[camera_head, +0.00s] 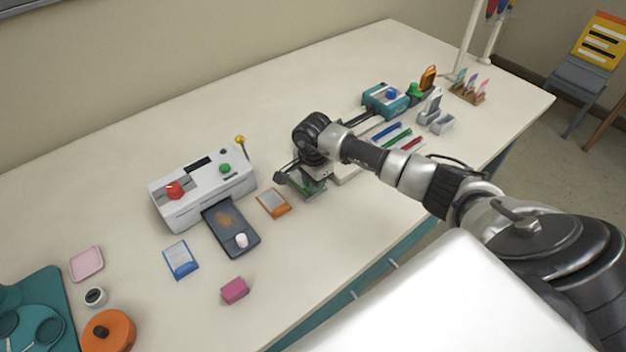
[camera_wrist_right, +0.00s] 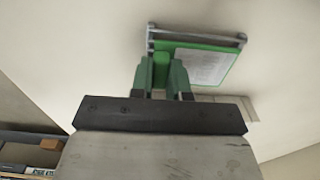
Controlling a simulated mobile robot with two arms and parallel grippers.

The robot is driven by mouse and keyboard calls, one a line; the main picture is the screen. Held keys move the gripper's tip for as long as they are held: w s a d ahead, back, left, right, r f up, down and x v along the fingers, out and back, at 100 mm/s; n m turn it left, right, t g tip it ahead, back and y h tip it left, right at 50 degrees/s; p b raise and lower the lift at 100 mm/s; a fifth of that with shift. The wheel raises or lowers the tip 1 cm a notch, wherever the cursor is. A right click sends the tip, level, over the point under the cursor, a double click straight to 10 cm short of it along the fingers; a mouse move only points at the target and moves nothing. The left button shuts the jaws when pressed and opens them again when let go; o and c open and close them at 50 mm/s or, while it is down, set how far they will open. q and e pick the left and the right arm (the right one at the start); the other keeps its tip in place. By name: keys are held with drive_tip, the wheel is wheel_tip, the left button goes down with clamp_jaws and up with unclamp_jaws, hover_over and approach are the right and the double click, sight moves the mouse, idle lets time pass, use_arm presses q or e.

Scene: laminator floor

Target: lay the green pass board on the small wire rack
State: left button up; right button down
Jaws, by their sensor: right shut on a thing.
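My right gripper (camera_head: 298,177) is over the middle of the table, just right of the orange card. In the right wrist view its fingers (camera_wrist_right: 161,74) are shut on the near edge of the green pass board (camera_wrist_right: 212,66), which carries a pale grey panel. In the head view the board (camera_head: 313,189) shows only in part under the gripper. Grey bars of what looks like the small wire rack (camera_wrist_right: 196,34) run along the board's far and left edges. I cannot tell whether the board rests on it. My left gripper is not in view.
The white laminator (camera_head: 205,188) with a dark tray (camera_head: 231,228) stands to the left. An orange card (camera_head: 273,204), a blue card (camera_head: 181,260) and a pink block (camera_head: 235,290) lie nearby. Colored pens (camera_head: 397,138) and a teal device (camera_head: 386,100) are to the right.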

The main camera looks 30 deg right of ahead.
drive_tip(key=shift+f, duration=0.1)
drive_tip(key=c, duration=1.1)
unclamp_jaws()
drive_tip(key=shift+r, duration=0.25)
wheel_tip(320, 180, up, 12)
drive_tip(key=b, duration=0.3)
drive_tip(key=shift+s+f, duration=0.1)
drive_tip(key=shift+f, duration=0.1)
